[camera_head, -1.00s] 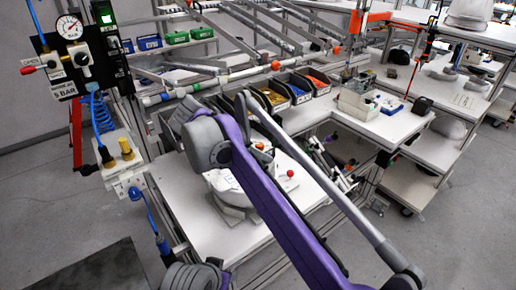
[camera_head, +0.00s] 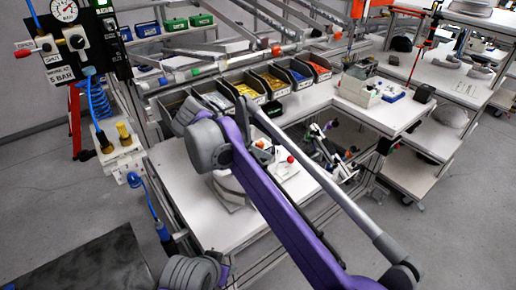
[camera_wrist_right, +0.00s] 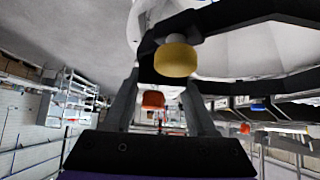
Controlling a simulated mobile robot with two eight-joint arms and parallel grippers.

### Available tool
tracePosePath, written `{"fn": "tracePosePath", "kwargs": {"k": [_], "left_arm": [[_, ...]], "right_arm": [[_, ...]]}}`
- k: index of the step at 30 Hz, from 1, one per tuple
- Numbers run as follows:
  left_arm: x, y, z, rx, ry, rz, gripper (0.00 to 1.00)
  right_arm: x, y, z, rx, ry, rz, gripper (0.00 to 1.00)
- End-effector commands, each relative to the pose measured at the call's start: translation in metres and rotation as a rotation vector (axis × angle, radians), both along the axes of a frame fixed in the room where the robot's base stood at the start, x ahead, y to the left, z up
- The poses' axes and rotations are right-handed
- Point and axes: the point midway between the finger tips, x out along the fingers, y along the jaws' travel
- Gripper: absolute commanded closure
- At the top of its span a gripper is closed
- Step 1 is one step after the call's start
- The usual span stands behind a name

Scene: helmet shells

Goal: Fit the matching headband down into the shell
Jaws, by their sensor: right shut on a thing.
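In the wrist view a black headband (camera_wrist_right: 235,16) with a yellow knob (camera_wrist_right: 176,60) lies across the tips of my right gripper (camera_wrist_right: 160,80). The gripper is shut on the headband. A large white curved surface (camera_wrist_right: 285,52), apparently the shell, fills the upper right behind the band. I cannot tell whether band and shell touch. The right fingertips are largely hidden there. My left gripper is not in view.
Bins of coloured parts (camera_head: 272,82) line the table's back edge. The table's front left is clear.

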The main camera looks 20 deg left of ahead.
Motion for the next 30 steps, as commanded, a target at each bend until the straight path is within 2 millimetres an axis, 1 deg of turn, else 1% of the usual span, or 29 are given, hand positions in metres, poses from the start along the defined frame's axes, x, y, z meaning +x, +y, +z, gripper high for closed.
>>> {"fn": "tracePosePath", "kwargs": {"k": [12,30], "left_arm": [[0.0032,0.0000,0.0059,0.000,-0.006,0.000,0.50],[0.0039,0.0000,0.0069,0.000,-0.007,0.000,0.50]], "right_arm": [[-0.0004,0.0001,0.0011,0.000,-0.001,0.001,1.00],[-0.0001,0.0001,0.0007,-0.001,-0.001,0.000,1.00]]}}
